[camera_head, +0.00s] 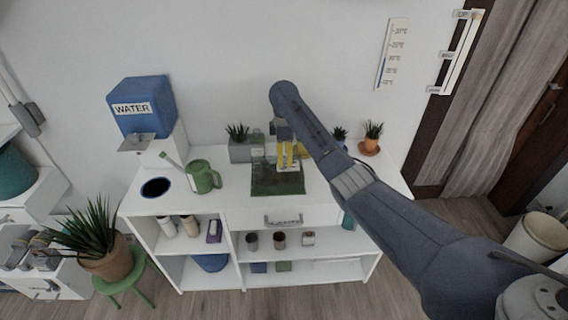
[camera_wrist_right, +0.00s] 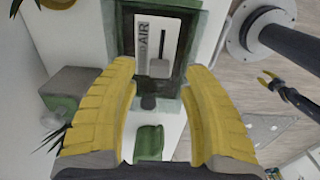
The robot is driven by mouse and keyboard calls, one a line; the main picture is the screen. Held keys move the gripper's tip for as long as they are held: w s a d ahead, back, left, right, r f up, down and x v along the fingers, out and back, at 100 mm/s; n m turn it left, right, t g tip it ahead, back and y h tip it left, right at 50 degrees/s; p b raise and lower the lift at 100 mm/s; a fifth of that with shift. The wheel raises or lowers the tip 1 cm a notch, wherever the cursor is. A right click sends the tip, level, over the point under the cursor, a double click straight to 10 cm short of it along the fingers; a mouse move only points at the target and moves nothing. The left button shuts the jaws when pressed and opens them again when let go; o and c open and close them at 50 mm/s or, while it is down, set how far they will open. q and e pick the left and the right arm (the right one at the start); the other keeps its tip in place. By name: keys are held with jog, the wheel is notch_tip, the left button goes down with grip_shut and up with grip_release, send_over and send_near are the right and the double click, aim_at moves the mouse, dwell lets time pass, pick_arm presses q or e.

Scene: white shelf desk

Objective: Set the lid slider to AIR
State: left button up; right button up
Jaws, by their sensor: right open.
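The green-tinted box (camera_head: 278,184) stands on the white shelf desk, and its lid plate shows from above in the right wrist view (camera_wrist_right: 127,30). On the plate is a white and grey slider panel (camera_wrist_right: 144,34) marked AIR. A light grey slider knob (camera_wrist_right: 160,69) sits at the panel's lower end in that view. My right gripper (camera_head: 288,158), with yellow fingers, is open above the box. In the wrist view its fingers (camera_wrist_right: 160,85) stand on either side of the knob, apart from it.
A grey planter (camera_head: 240,152) stands behind and left of the box. A green watering can (camera_head: 203,177) and a blue water dispenser (camera_head: 143,105) are farther left. Small potted plants (camera_head: 371,140) stand to the right. The desktop between can and box is clear.

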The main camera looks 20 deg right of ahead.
jog(key=shift+f, duration=1.7)
grip_shut()
